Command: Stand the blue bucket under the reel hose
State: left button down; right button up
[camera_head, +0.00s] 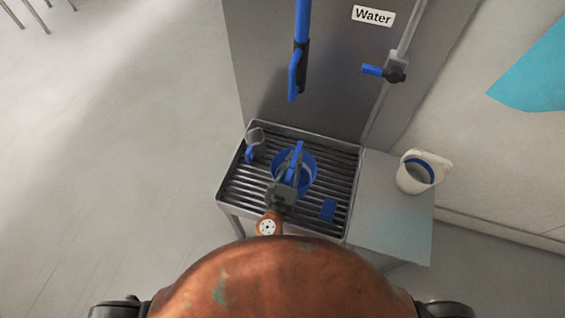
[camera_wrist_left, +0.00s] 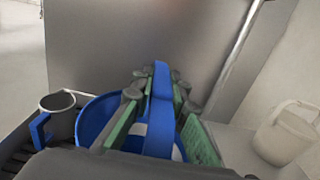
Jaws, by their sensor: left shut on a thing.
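The blue bucket (camera_head: 311,171) is over the middle of the grated tray, below the hanging blue hose in the picture. I cannot tell whether its base touches the grate. My left gripper (camera_head: 291,178) is shut on the bucket's raised blue handle. The left wrist view shows the green-padded fingers (camera_wrist_left: 153,105) on both sides of the handle strap, with the bucket's rim (camera_wrist_left: 92,112) below. The reel hose (camera_head: 302,25) hangs down with a blue-levered nozzle (camera_head: 297,75) in front of the grey panel; its reel is out of view. My right gripper is not in view.
A grey mug with a blue handle (camera_head: 255,138) stands at the tray's back left; a flat blue piece (camera_head: 328,209) lies at its front right. A blue-levered tap (camera_head: 394,72) is on the pipe.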

aim_at(283, 154)
pick_arm(q)
jog(key=w+a+f+b, duration=0.1)
jog(key=w+f, duration=0.1)
jog(key=w+a+f+b, duration=0.1)
jog(key=w+f+b, duration=0.1)
jog(key=w+a+f+b, duration=0.1)
jog(key=w+f, duration=0.1)
jog(key=shift+w+a+f+b, duration=0.1)
jog(key=shift+a+f+b, duration=0.15)
jog(key=shift+f+b, duration=0.15)
jog(key=shift+w+a+f+b, duration=0.15)
jog(key=shift+w+f+b, duration=0.05)
jog(key=shift+f+b, duration=0.1)
notch_tip(283, 154, down, 3)
jog(key=shift+w+r+b, duration=0.1)
jog(key=shift+b, duration=1.15)
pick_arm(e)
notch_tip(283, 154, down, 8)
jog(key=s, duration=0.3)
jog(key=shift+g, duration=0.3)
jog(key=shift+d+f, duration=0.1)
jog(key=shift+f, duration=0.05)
pick_arm(q)
jog(key=shift+f, duration=0.25)
jog(key=c, duration=1.9)
grip_release()
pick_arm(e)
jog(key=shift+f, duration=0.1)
pick_arm(q)
jog(key=shift+r, duration=0.1)
